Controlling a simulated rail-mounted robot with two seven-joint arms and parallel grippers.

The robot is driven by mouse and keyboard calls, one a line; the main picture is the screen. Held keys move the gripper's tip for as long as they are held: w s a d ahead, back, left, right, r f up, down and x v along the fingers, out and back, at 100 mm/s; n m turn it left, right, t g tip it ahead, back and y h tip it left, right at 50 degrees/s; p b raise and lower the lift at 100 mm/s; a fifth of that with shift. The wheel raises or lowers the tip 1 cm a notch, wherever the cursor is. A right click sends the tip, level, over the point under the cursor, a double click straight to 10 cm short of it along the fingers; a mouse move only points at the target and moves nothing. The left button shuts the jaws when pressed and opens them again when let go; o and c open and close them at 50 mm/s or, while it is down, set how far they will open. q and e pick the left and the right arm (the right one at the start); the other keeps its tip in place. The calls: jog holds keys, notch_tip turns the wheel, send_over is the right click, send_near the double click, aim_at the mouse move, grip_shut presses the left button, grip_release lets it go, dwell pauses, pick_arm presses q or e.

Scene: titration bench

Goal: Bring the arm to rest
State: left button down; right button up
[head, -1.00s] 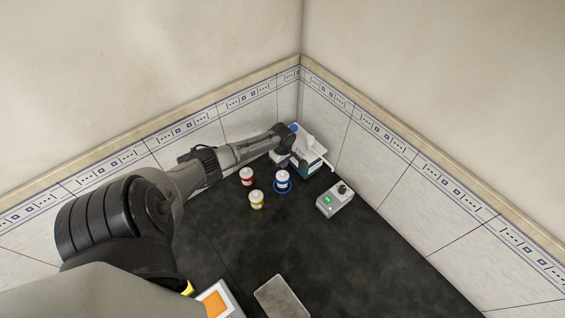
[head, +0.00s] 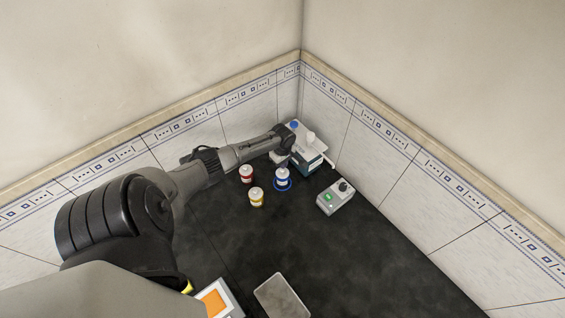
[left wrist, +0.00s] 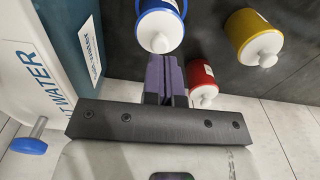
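My left gripper (head: 281,162) hangs at the end of the left arm, near the back corner of the dark bench. It is beside the white and teal water unit (head: 308,158) and just behind the blue-ringed white bottle (head: 282,175). In the left wrist view its purple fingers (left wrist: 166,78) are together with nothing visible between them. The blue-ringed bottle (left wrist: 160,25) shows just beyond the fingertips; I cannot tell the exact gap. My right gripper is not in view.
A red bottle (head: 246,174) and a yellow bottle (head: 256,197) stand close by. A grey device with a green display (head: 335,198) is to the right. A grey plate (head: 282,297) and an orange-screened device (head: 217,301) are in front. Tiled walls meet behind; the bench middle is clear.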

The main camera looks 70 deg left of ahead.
pick_arm(q)
jog(key=shift+f+b, duration=0.4)
jog(key=shift+f, duration=0.25)
jog(key=shift+f+b, duration=0.45)
jog(key=shift+f, duration=0.3)
jog(key=shift+r, duration=0.15)
jog(key=shift+r+p, duration=1.65)
jog(key=shift+p, duration=0.4)
jog(key=shift+r+p, duration=1.85)
jog(key=shift+p, duration=0.3)
